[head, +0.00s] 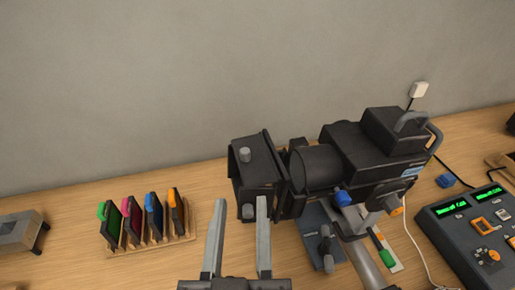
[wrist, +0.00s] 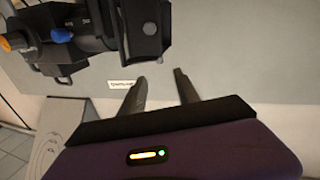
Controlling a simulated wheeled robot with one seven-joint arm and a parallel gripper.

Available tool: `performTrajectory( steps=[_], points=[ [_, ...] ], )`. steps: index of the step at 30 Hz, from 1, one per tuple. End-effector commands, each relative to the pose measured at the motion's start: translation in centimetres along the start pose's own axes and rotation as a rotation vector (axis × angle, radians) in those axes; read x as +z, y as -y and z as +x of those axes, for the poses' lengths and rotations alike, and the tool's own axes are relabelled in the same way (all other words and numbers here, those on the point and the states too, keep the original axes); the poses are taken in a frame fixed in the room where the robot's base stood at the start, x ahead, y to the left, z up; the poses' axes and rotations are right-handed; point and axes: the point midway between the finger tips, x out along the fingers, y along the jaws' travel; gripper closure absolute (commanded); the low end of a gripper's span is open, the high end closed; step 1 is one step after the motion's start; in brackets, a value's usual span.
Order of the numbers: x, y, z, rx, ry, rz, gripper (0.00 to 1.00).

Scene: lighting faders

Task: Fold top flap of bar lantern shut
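The bar lantern (head: 365,152) is a black lamp on a stand at the centre right of the head view, its front facing left. Its top flap (head: 262,160), dark with a grey knob (head: 244,155), is at the front end; I cannot tell its exact angle. Another grey knob (head: 248,211) sits lower on the front. My gripper (head: 238,208) is open and empty, with its fingertips in front of the lantern's front end in the picture. In the wrist view my gripper (wrist: 160,80) is open below the lantern (wrist: 90,35), apart from it.
A wooden rack (head: 180,240) with several coloured-tab filters stands to the left. A grey device (head: 20,232) is at the far left. A control console (head: 475,235) with green displays is at the right. A grey wall (head: 150,80) stands behind; a white cable (head: 415,240) runs near the console.

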Motion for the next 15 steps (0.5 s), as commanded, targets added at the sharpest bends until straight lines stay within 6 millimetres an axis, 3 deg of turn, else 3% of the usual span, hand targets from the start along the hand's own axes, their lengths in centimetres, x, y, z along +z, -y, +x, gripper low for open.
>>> performTrajectory(
  steps=[5,15],
  points=[
    [0.5,-0.1,0.9,0.005,0.006,0.016,0.62],
    [0.8,0.0,4.6,0.005,0.006,0.017,0.62]
  ],
)
